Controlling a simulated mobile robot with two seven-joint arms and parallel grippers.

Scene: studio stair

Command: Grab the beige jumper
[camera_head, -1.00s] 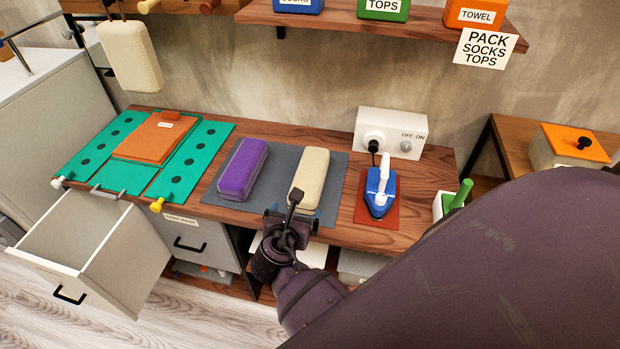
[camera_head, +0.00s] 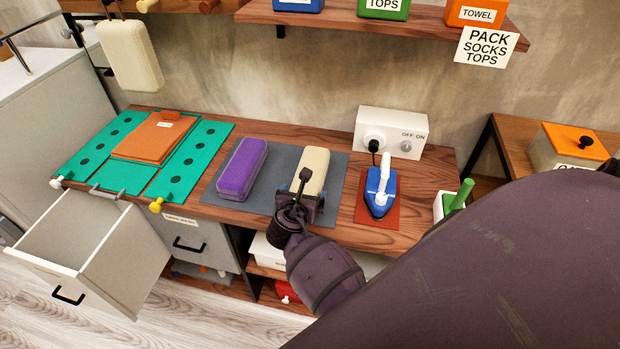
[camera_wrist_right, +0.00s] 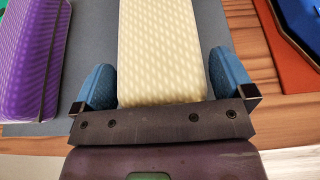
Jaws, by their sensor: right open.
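The beige jumper (camera_head: 315,168) is a padded, rounded block lying on the grey mat (camera_head: 335,172) on the wooden bench. It also fills the middle of the right wrist view (camera_wrist_right: 162,50). My right gripper (camera_head: 299,197) is at the jumper's near end. In the right wrist view its blue fingers (camera_wrist_right: 163,85) stand open, one on each side of the jumper, with a narrow gap visible at each side. My left gripper is not in view.
A purple folded garment (camera_head: 242,170) lies left of the jumper on the same mat. A blue iron (camera_head: 378,194) stands to the right on a red pad. An open drawer (camera_head: 95,250) juts out at left. A shelf (camera_head: 400,28) hangs above.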

